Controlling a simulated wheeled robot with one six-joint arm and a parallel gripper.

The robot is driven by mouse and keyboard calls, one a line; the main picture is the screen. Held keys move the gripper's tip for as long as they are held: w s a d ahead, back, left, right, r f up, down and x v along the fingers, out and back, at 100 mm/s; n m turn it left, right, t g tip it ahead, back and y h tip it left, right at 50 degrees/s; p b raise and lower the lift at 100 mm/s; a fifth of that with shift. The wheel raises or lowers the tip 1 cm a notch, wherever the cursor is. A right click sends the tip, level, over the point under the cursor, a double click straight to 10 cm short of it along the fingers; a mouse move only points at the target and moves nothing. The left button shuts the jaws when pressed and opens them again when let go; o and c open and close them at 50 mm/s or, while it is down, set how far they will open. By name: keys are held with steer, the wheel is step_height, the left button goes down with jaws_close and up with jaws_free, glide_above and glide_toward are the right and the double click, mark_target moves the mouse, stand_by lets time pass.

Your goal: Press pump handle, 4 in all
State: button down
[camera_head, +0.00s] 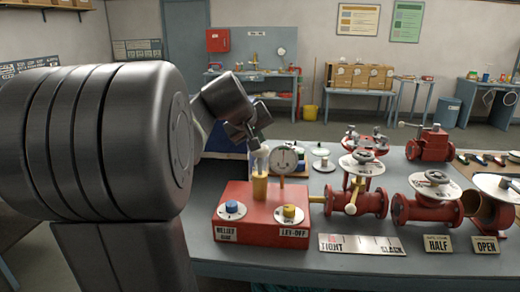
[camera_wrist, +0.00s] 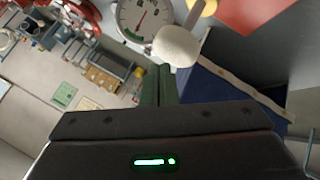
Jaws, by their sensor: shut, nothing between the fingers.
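The red pump box (camera_head: 232,198) stands on the bench, with a blue knob (camera_head: 232,207) and a yellow knob (camera_head: 289,211) on its front. A tan post (camera_head: 260,186) rises from its top, with a pale handle (camera_head: 260,160) above it. A round gauge (camera_head: 284,160) stands just right of the handle. My gripper (camera_head: 254,135) is shut and empty, above the handle. In the wrist view, the pale rounded handle end (camera_wrist: 176,46) lies just beyond my fingertips (camera_wrist: 158,72), with the gauge (camera_wrist: 143,18) beside it. I cannot tell whether they touch.
Red valves with white discs (camera_head: 362,163) connect on the right of the box. Plates reading TIGHT/SLACK (camera_head: 360,245), HALF (camera_head: 438,244) and OPEN (camera_head: 485,245) lie along the front edge. My arm covers the left of the head view.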

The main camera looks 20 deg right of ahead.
mark_target(259, 151)
steer(key=shift+f+b, duration=1.8)
steer(key=shift+f, duration=0.55)
stand_by(1.6)
steer(key=shift+r, duration=0.2)
steer(key=shift+r+p, duration=2.05)
steer(key=shift+r, duration=0.4)
steer(key=shift+r+p, duration=2.05)
steer(key=shift+r, duration=0.45)
